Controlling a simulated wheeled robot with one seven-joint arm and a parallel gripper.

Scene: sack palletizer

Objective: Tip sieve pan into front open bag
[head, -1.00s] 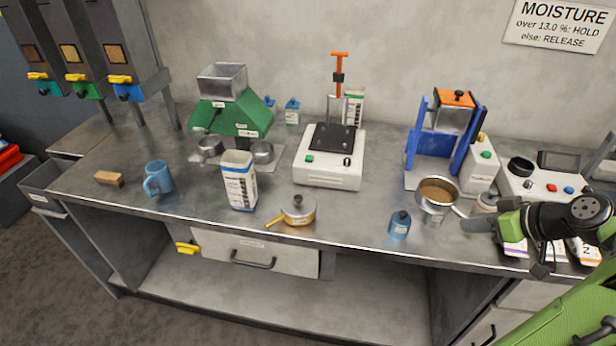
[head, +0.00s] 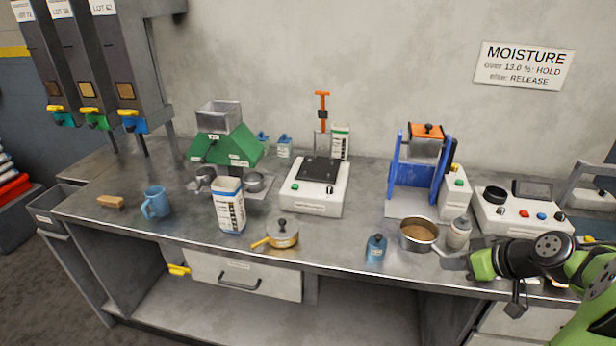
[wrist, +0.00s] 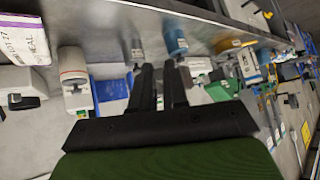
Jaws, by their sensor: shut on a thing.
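The sieve pan (head: 418,246) is a round silver pan with brown material in it. It is level, near the front edge of the bench at right of centre. My gripper (head: 448,259) reaches in from the right and is shut on its handle. I cannot tell whether the pan touches the bench. In the wrist view my gripper's dark fingers (wrist: 160,75) are close together; the pan is hard to make out there. The front open bag (head: 229,208) is white with a printed label, upright at left of centre, well apart from the pan.
A blue bottle (head: 375,249) stands just left of the pan, and a pale capped bottle (head: 457,234) just right. A lidded brass pan (head: 282,236) lies between the pan and bag. A white device (head: 315,190) and blue-framed machine (head: 411,180) stand behind.

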